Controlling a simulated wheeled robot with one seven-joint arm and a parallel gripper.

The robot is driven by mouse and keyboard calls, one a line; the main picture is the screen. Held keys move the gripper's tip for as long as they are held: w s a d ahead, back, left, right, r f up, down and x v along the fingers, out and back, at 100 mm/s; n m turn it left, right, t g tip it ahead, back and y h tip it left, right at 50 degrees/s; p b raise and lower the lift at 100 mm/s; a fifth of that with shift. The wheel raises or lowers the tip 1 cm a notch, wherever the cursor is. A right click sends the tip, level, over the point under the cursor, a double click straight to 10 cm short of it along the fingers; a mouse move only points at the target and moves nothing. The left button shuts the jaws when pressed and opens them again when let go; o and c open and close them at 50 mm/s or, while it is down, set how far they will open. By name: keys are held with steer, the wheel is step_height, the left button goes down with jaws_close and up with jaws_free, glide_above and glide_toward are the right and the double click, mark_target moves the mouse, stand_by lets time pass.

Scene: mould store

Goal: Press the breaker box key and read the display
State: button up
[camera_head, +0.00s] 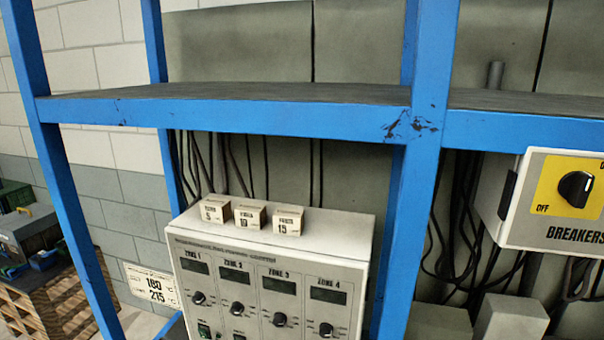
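The box's right side is cut off by the frame. A grey control box (275,265) stands at the lower middle. It has dark blank displays (278,285) marked Zone 1 to Zone 4, each with a black knob beneath. I cannot make out a key on the breaker box. My gripper is not in view.
Three small labelled boxes (249,213) sit on top of the control box. Blue rack posts (415,220) and a shelf beam (240,115) stand in front. Cables hang behind. A sign reading 180 and 215 (152,287) and a pallet (60,305) are at left.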

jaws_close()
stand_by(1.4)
